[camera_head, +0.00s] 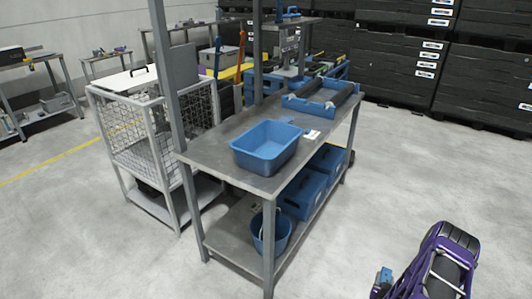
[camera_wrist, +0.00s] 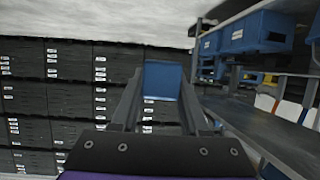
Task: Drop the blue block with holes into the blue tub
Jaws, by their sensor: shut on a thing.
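The blue tub (camera_head: 266,147) stands upright on the near part of the grey metal table, and its visible inside looks empty. My gripper (camera_head: 384,284) is at the lower right of the head view, low in front of the table and well apart from the tub. It is shut on a blue block (camera_head: 385,274). In the wrist view the block (camera_wrist: 161,80) sits between the two fingers of my gripper (camera_wrist: 160,97). I cannot make out its holes. The tub does not clearly show in the wrist view.
The table (camera_head: 225,137) also bears a blue tray (camera_head: 322,98) farther back. Blue boxes (camera_head: 303,194) and a blue bucket (camera_head: 271,232) are on its lower shelf. A wire cage cart (camera_head: 146,140) stands at left. Grey floor (camera_head: 430,170) right of the table is free.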

